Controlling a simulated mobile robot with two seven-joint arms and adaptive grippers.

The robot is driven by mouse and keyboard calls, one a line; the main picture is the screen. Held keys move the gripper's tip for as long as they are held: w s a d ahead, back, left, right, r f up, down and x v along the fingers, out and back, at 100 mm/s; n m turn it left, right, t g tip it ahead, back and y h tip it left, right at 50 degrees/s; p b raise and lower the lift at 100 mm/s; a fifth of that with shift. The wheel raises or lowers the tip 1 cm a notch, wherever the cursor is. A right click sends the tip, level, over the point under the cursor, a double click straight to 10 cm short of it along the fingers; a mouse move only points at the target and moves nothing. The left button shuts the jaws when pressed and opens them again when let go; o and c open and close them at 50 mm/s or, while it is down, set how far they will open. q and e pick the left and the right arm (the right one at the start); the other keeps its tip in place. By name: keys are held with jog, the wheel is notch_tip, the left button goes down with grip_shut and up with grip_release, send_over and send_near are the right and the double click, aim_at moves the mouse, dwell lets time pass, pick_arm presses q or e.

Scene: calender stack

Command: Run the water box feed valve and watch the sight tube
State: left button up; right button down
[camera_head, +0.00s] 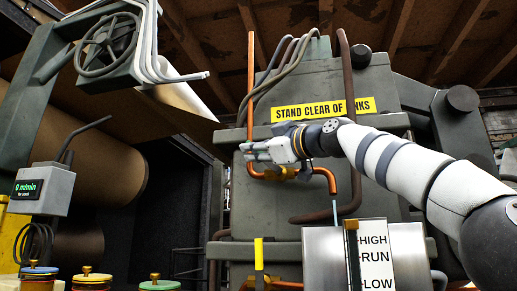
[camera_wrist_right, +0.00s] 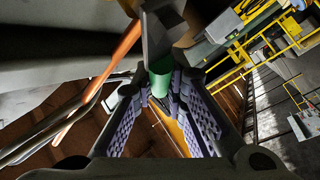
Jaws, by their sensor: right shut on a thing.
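My right gripper (camera_head: 247,151) reaches in from the right, in front of the grey machine at the copper pipe. In the right wrist view its fingers (camera_wrist_right: 162,92) are closed around a green handle (camera_wrist_right: 160,76). The brass-coloured valve body (camera_head: 280,174) sits on the copper pipe (camera_head: 331,182) just below the gripper. The gripper hides the handle in the head view. A HIGH, RUN, LOW plate (camera_head: 376,255) stands at lower right. My left gripper is not in view.
A grey display box (camera_head: 43,188) reads 0 m/min at left. Several coloured-topped canisters (camera_head: 92,279) stand at lower left.

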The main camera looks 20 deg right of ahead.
jog(key=c, duration=2)
grip_release()
jog(key=o, duration=0.4)
jog(key=shift+w+a, duration=0.15)
jog(key=shift+a, duration=0.05)
jog(key=shift+d, duration=0.1)
jog(key=shift+s+d, duration=0.15)
jog(key=shift+s, duration=0.25)
jog(key=shift+v, duration=5.6)
jog(key=shift+f, duration=0.1)
